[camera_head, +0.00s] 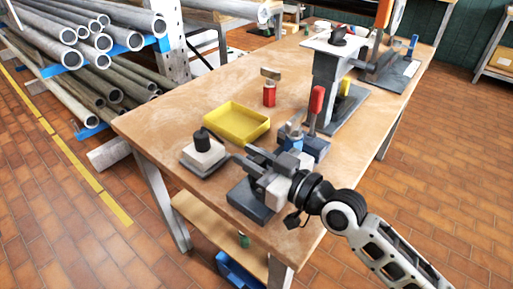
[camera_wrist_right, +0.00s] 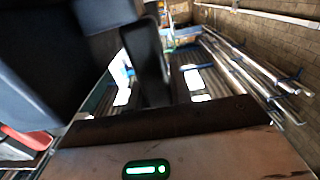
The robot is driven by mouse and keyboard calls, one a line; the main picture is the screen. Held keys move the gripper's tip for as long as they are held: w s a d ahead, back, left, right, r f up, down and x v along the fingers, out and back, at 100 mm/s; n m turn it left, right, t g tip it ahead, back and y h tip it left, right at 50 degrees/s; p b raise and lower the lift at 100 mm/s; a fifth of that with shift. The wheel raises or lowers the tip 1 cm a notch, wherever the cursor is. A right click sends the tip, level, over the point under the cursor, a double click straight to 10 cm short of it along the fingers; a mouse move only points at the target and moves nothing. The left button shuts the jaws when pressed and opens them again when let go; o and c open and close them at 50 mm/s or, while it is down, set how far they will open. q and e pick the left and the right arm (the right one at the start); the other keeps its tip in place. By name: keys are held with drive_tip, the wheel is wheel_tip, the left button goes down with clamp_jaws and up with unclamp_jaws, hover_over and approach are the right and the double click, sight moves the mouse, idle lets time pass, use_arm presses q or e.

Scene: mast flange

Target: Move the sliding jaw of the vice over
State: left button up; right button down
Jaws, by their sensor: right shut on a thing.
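The vice (camera_head: 250,204) is a dark blue-grey block at the near edge of the wooden workbench, with grey metal jaw parts above its base. My right gripper (camera_head: 262,172) comes in from the lower right and is shut on part of the vice, seemingly its sliding jaw. The gripper body hides much of the vice, so the gap between its jaws cannot be made out. In the right wrist view, dark finger parts (camera_wrist_right: 150,60) show close up, and the held part is not clear. My left gripper is not in view.
On the workbench (camera_head: 165,125), a yellow tray (camera_head: 236,122), a block with a black knob (camera_head: 203,150) and a red-handled tool (camera_head: 316,100) stand near the vice. A grey press-like stand (camera_head: 326,75) rises behind. Pipes on a rack (camera_head: 75,40) lie left. The bench's left part is clear.

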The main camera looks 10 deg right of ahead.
drive_tip(key=c, duration=1.4)
unclamp_jaws()
drive_tip(key=shift+s+a, duration=0.15)
drive_tip(key=shift+a, duration=0.1)
drive_tip(key=shift+o, duration=0.8)
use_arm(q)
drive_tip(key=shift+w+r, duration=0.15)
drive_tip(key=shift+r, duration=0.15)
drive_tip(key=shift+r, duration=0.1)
use_arm(e)
drive_tip(key=shift+d, duration=0.15)
drive_tip(key=shift+s+d+f, duration=0.1)
drive_tip(key=shift+s+d, duration=0.1)
drive_tip(key=shift+s, duration=0.15)
use_arm(q)
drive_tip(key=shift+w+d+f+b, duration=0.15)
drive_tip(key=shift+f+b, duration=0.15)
drive_tip(key=shift+b, duration=0.4)
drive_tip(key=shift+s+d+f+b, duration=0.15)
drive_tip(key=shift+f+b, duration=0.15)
drive_tip(key=shift+b, duration=0.35)
use_arm(e)
drive_tip(key=v, duration=1.5)
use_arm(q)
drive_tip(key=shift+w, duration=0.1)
